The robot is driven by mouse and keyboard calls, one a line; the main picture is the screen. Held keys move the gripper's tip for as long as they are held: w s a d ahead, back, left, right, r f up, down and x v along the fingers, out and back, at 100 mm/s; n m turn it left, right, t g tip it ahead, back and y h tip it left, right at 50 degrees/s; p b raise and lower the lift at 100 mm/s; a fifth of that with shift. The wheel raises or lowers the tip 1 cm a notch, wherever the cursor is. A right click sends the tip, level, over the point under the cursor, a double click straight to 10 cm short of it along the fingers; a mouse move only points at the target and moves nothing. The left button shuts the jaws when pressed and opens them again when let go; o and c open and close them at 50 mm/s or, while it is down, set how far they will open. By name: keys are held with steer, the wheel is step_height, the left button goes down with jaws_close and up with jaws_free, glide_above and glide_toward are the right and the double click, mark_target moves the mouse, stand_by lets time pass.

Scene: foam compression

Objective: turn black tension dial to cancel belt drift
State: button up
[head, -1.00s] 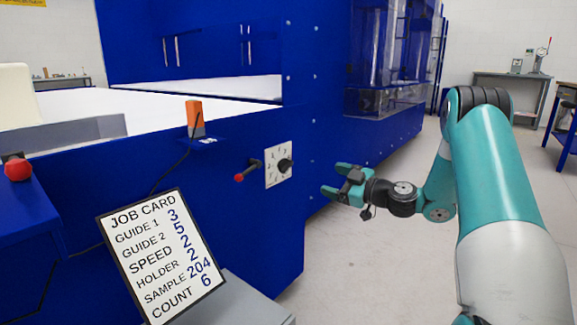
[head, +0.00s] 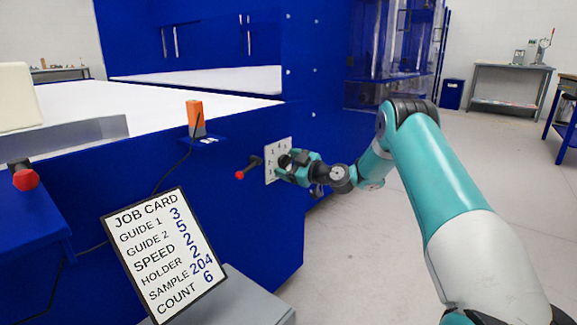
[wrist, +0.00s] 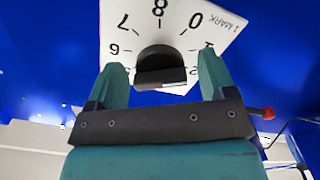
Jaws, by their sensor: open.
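The black tension dial (wrist: 160,66) sits on a white numbered plate (wrist: 190,20) on the blue machine's side. In the wrist view the digits 6, 7, 8, 0 and 1 and the word MARK show around it. My gripper (wrist: 160,82) is open, with one teal finger on each side of the dial's lower part. I cannot tell whether the fingers touch it. In the head view my gripper (head: 290,163) is at the plate (head: 279,150) and largely hides the dial.
A red-tipped lever (head: 248,168) sticks out just left of the plate. An orange block (head: 195,118) with a cable is above. A job card (head: 163,255) stands in front, reading SPEED 2 and HOLDER 2.

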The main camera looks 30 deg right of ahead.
steer(key=shift+w, duration=0.1)
steer(key=c, duration=0.9)
steer(key=shift+c, duration=0.2)
steer(key=shift+m, duration=0.3)
